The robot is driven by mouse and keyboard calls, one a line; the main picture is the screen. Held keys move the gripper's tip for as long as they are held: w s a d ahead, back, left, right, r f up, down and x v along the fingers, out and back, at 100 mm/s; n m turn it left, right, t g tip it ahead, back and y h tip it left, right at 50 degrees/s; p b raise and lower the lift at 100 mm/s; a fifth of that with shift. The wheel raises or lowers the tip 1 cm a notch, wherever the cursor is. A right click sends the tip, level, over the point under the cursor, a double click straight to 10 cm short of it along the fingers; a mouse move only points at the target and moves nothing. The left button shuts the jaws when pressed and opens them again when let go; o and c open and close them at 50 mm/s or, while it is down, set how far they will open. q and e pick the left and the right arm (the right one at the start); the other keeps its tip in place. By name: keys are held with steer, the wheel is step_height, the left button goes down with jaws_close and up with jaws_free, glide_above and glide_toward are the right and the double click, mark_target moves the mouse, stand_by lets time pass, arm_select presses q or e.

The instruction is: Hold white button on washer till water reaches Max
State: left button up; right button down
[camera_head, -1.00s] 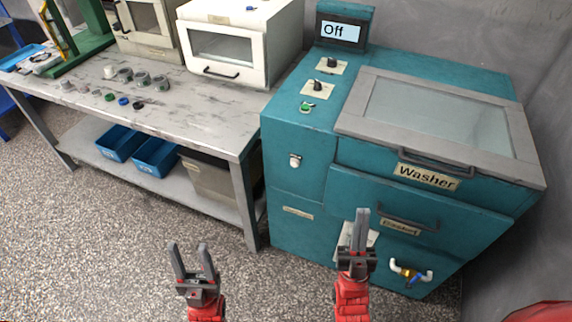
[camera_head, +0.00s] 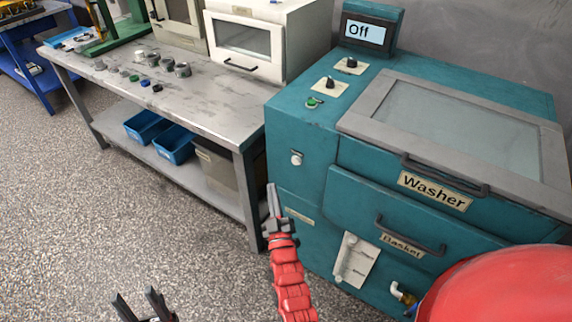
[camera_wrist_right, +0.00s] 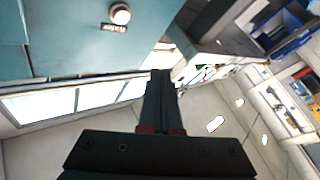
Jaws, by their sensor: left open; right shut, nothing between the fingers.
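The teal washer (camera_head: 310,150) stands at the right, with its grey-framed lid closed and its small display (camera_head: 366,32) reading "Off". The white button (camera_head: 296,158) is on the left part of its front, and it also shows in the right wrist view (camera_wrist_right: 120,14) above a small label. My right gripper (camera_head: 272,190) is shut and empty, pointing up, below and a little left of the button and apart from it. My left gripper (camera_head: 138,302) is open and empty at the bottom edge, over the floor. A white gauge plate (camera_head: 355,261) is low on the washer front.
A grey workbench (camera_head: 215,112) with small round parts and a white oven-like box (camera_head: 244,40) stands left of the washer. Blue bins (camera_head: 174,144) sit on its lower shelf. A red rounded shape (camera_head: 500,288) covers the lower right. The floor in front is clear.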

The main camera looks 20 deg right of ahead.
mark_target(296, 161)
steer(key=shift+w+d, duration=0.1)
steer(key=w+d+b, duration=0.2)
steer(key=w+d, duration=0.3)
steer(key=d, duration=0.2)
stand_by(0.5)
steer(key=shift+w, duration=0.15)
stand_by(1.8)
steer(key=shift+w+d+b, duration=0.2)
steer(key=shift+d+b, duration=0.05)
steer(key=shift+b, duration=0.15)
steer(key=shift+w+d+r, duration=0.1)
steer(key=shift+w+d, duration=0.15)
steer(key=shift+d, duration=0.05)
stand_by(4.1)
